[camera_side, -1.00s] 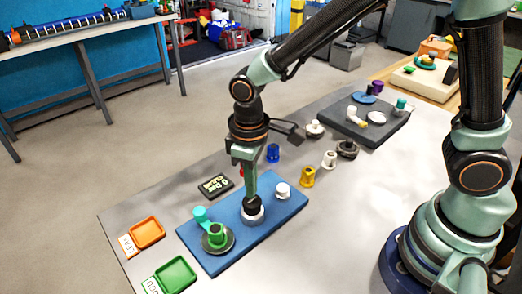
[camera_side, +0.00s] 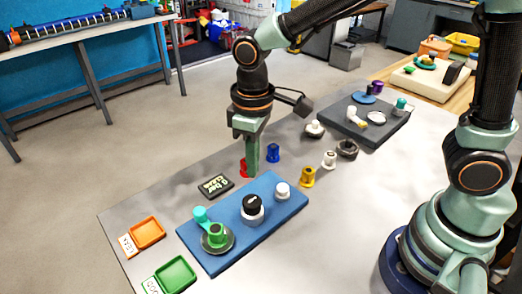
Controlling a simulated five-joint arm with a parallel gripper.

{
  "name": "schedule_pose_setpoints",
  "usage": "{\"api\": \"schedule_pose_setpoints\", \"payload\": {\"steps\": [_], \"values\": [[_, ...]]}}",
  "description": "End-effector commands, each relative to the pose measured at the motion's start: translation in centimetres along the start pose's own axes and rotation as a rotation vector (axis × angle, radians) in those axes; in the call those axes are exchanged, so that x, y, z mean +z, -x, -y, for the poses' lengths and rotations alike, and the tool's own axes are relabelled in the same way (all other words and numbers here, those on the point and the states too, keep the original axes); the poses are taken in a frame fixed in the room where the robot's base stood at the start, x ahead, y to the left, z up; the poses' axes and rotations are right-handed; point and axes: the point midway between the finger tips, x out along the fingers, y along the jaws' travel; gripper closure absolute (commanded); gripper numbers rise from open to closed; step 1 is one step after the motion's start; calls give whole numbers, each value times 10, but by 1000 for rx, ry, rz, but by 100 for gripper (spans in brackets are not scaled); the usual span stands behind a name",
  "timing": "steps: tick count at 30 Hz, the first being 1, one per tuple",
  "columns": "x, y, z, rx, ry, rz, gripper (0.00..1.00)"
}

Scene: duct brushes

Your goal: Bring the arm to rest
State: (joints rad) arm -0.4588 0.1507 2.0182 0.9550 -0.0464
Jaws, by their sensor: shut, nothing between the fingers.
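My gripper (camera_side: 253,172) is shut and empty. It points down and hangs above the table, behind the blue board (camera_side: 236,248) in the picture. Its tip overlaps the red piece (camera_side: 243,168), which it partly hides; I cannot tell how far apart they are. A white piece with a black top (camera_side: 252,208) stands on the middle of the blue board, clear of my gripper. A green piece with a teal part (camera_side: 215,234) and a small white piece (camera_side: 282,190) stand on the same board.
A small dark sign (camera_side: 215,187) lies left of my gripper. Blue (camera_side: 273,152), yellow (camera_side: 307,177) and white (camera_side: 329,160) pieces stand to its right. The grey board (camera_side: 362,124) lies farther back. Orange (camera_side: 147,232) and green (camera_side: 175,275) trays lie at front left.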

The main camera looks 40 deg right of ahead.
Motion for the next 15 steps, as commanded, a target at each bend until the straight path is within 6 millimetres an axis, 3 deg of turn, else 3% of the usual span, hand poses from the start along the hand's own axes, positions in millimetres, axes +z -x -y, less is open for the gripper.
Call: {"api": "schedule_pose_setpoints", "payload": {"steps": [5, 15], "values": [[16, 33, -33, 11, -104, -100, 100], [78, 86, -96, 71, -354, -331, 100]]}}
